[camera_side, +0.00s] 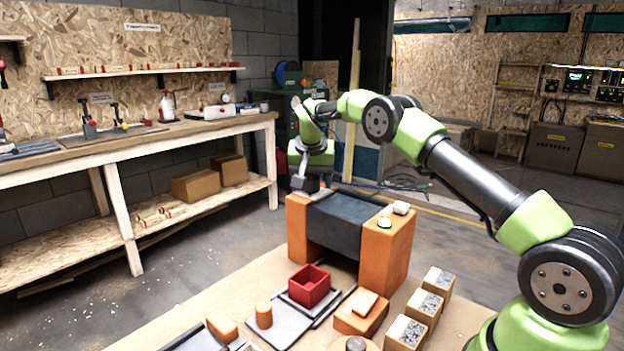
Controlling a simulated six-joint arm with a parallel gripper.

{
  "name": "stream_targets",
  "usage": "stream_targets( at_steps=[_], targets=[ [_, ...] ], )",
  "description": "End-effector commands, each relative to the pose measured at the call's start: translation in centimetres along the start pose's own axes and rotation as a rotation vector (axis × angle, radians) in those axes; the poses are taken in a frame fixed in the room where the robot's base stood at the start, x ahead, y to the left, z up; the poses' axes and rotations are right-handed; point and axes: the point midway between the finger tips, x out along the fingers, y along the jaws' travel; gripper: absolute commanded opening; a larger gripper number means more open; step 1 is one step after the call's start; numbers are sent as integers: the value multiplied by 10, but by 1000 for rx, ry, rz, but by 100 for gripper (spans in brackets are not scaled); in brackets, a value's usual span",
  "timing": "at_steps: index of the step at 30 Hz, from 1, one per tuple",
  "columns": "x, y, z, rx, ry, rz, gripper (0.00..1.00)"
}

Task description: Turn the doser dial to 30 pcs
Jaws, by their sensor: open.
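My gripper (304,184) is small and dark at this distance. It points down at the top of the left orange block of a structure with a dark grey middle (350,222). I cannot tell whether it touches the block. I see no clear dial markings. A small round light-topped knob (384,222) sits on the right orange block (388,255). No "30 pcs" label is readable.
A red open box (309,286) stands on a grey plate in front of the structure. An orange block (361,312) and several boxes with grey tops (438,281) stand to its right. An orange cylinder (264,315) is at left. A workbench (150,140) lies behind.

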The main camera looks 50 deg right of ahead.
Motion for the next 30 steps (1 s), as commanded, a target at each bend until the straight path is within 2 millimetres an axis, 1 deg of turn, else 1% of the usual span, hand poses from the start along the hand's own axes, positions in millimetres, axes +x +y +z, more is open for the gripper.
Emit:
stream_targets(
  at_steps=[2,5,12,15,18,22,30],
  targets=[
    [-4,0,0,0,1,-1,64],
    [-16,0,-1,0,3,-2,64],
    [-64,-1,-1,0,4,-4,64],
    [-80,0,0,1,3,-2,64],
    [-92,0,0,0,2,-2,64],
    [-99,0,0,0,1,-1,64],
    [-99,0,0,0,0,0,64]
  ],
)
